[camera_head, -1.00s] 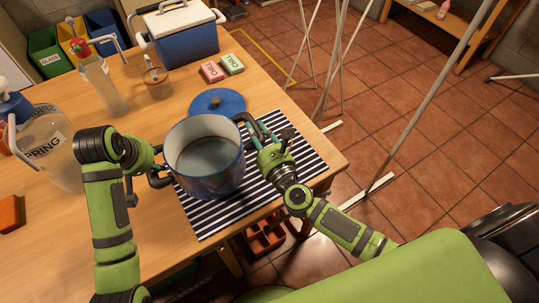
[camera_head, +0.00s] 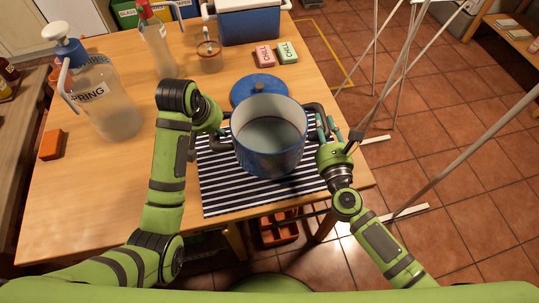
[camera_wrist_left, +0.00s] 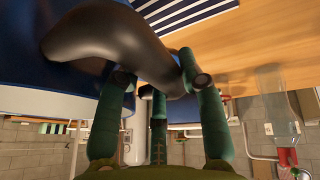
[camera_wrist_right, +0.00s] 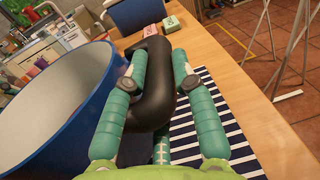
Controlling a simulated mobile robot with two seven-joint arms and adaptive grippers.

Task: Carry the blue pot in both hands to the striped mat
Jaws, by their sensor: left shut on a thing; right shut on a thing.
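The blue pot (camera_head: 268,150) is open-topped, upright and pale inside. It is over the striped mat (camera_head: 225,193) in the head view; I cannot tell whether its base touches the mat. My left gripper (camera_head: 224,126) is shut on the pot's left dark handle, which fills much of the left wrist view (camera_wrist_left: 110,40). My right gripper (camera_head: 328,128) is shut on the right handle, seen between its fingers in the right wrist view (camera_wrist_right: 155,85). The navy and white mat shows in front of the pot and at both sides.
A blue lid (camera_head: 258,88) lies just behind the pot. Pink (camera_head: 264,56) and green (camera_head: 287,52) boxes, a cooler (camera_head: 248,22), a small jar (camera_head: 208,56) and a bottle (camera_head: 156,40) stand behind. A large jug (camera_head: 105,95) and orange block (camera_head: 51,145) are left.

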